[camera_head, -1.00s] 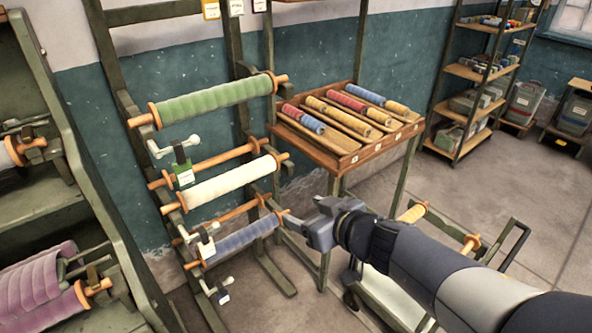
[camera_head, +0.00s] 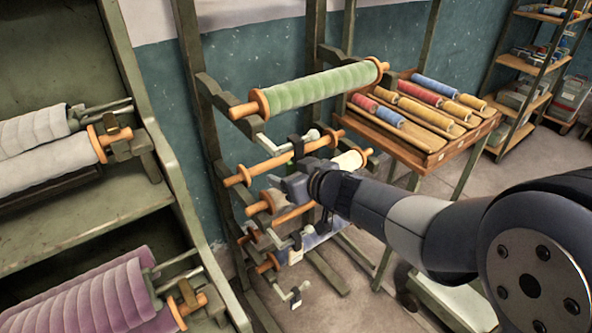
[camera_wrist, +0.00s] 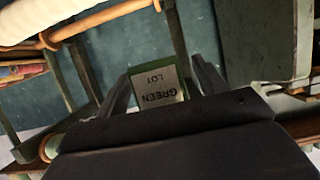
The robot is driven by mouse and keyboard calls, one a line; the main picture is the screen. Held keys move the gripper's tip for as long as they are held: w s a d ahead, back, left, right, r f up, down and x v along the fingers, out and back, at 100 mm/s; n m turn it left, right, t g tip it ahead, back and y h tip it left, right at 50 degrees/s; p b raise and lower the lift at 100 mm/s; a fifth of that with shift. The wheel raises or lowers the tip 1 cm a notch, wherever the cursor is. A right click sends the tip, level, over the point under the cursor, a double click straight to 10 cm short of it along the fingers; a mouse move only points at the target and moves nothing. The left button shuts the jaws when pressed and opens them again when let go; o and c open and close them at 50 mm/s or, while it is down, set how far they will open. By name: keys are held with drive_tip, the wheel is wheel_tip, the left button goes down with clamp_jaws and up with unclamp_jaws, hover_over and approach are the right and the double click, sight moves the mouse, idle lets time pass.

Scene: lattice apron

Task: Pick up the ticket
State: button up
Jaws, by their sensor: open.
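The ticket (camera_wrist: 156,86) is a small white card with a green border, printed "GREEN LOT", upside down in the wrist view. My gripper (camera_wrist: 160,70) is open, with one finger on each side of the ticket. Whether either finger touches it I cannot tell. In the head view my gripper (camera_head: 290,187) is at the rack, below the green roll (camera_head: 318,88) and in front of the rollers. The ticket is hidden there behind my gripper and arm.
Wooden rollers and a white roll (camera_head: 350,161) surround my gripper on the rack. A green shelf unit (camera_head: 165,165) with white and purple rolls stands left. A tilted tray (camera_head: 430,160) of small rolls is at right.

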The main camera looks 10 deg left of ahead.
drive_tip(key=c, duration=1.1)
drive_tip(key=shift+o, duration=0.2)
